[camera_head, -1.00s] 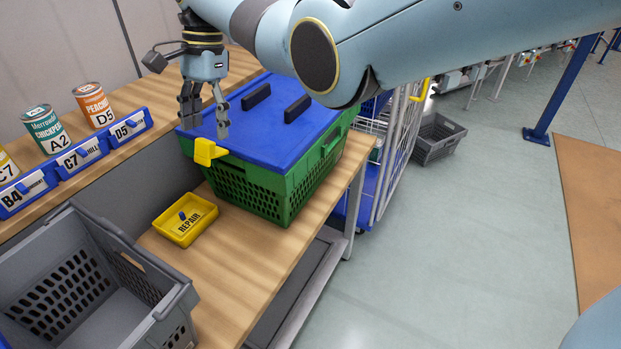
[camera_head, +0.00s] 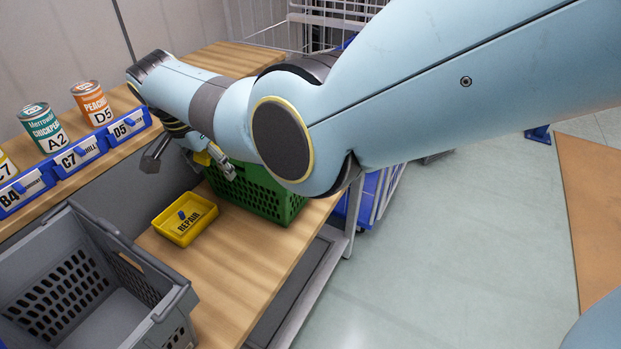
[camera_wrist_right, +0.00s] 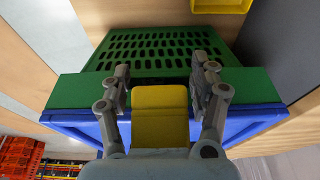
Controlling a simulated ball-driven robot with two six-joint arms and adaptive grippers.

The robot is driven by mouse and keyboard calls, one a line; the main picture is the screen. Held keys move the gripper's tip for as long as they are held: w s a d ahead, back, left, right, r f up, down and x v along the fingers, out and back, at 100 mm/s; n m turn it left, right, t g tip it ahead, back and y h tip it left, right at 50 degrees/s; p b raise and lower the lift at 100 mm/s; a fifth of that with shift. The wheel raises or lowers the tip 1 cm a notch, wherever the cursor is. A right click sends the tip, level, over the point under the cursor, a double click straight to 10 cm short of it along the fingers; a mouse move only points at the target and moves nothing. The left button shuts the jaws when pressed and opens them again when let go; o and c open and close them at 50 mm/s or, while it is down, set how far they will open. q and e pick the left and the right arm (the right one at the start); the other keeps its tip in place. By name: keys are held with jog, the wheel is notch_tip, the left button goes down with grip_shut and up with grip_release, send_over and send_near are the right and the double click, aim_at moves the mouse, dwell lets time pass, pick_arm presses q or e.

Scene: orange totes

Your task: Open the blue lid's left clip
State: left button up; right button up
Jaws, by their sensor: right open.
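The green crate (camera_head: 258,190) stands on the bench, with the blue lid on it. In the head view my right arm hides the lid; in the right wrist view its blue edge (camera_wrist_right: 70,128) shows below the green rim. My right gripper (camera_head: 219,161) is at the crate's left end, tilted low. In the right wrist view the open right gripper (camera_wrist_right: 160,77) has a yellow clip (camera_wrist_right: 160,112) between its fingers, with no clear grip on it. My left gripper is out of view.
A yellow REPAIR tray (camera_head: 186,214) stands left of the crate. A grey tote (camera_head: 160,278) is at the front left. Blue labelled bins (camera_head: 82,155) and cans line the back shelf. Bare bench (camera_head: 235,265) lies in front of the crate.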

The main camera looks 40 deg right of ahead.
jog(key=s+a+r+h+p, duration=0.1)
jog(key=a+r+p, duration=0.3)
jog(key=r+p, duration=0.7)
jog(key=s+d+f+n, duration=0.1)
jog(key=s+d+n, duration=0.1)
jog(key=s, duration=0.4)
jog(key=s+d+f+n+t+y+b, duration=0.1)
jog(key=s+d+f+n, duration=0.1)
jog(key=s+d, duration=0.3)
jog(key=s+d+f+n, duration=0.2)
jog(key=s+d+n, duration=0.1)
jog(key=s, duration=0.6)
jog(key=shift+s+d+y, duration=0.2)
jog(key=shift+d+y, duration=0.1)
jog(key=shift+d, duration=0.35)
jog(key=shift+f, duration=0.1)
